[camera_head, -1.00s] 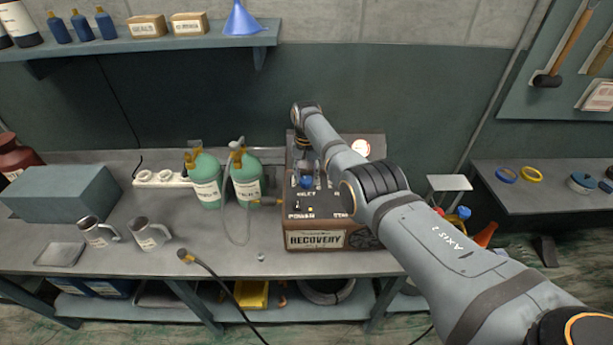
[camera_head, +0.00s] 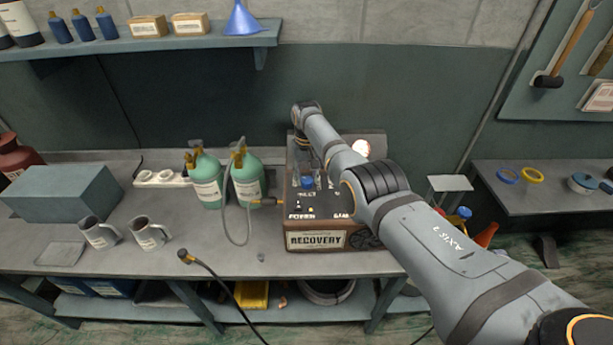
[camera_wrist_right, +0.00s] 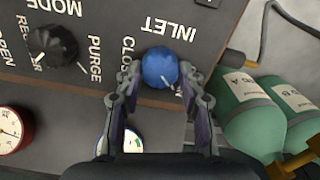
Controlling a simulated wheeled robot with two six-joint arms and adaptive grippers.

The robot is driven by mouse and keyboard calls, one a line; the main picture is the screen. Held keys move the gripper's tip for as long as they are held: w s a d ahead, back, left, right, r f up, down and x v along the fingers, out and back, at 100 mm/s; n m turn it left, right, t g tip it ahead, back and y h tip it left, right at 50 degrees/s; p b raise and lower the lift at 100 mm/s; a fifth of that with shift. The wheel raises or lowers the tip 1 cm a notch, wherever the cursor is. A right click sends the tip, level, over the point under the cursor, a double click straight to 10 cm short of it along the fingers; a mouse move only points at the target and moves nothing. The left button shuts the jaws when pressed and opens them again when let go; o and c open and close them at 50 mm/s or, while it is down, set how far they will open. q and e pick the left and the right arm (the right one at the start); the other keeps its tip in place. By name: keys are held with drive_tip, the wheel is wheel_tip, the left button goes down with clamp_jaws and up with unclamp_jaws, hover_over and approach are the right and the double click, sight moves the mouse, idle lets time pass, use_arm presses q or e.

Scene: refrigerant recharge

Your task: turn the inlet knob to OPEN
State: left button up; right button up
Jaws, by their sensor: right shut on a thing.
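The blue inlet knob (camera_wrist_right: 159,67) is on the dark panel of the recovery machine (camera_head: 316,241). My right gripper (camera_wrist_right: 160,76) has one finger on each side of the knob and is shut on it. A small white mark shows on the knob's lower right side in the wrist view. The word INLET is printed upside down above it, and a partly covered CLOSED label is at its left. In the head view the blue knob (camera_head: 307,183) shows below my right wrist. My left gripper is out of view.
Two green cylinders (camera_head: 206,184) stand left of the machine, with a grey hose (camera_head: 233,225) beside it. Two mugs (camera_head: 150,234) stand further left on the bench.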

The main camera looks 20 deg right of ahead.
sight(306, 179)
drive_tip(key=shift+r, duration=0.15)
drive_tip(key=o, duration=1.2)
wheel_tip(306, 179, up, 12)
drive_tip(key=shift+f, duration=0.1)
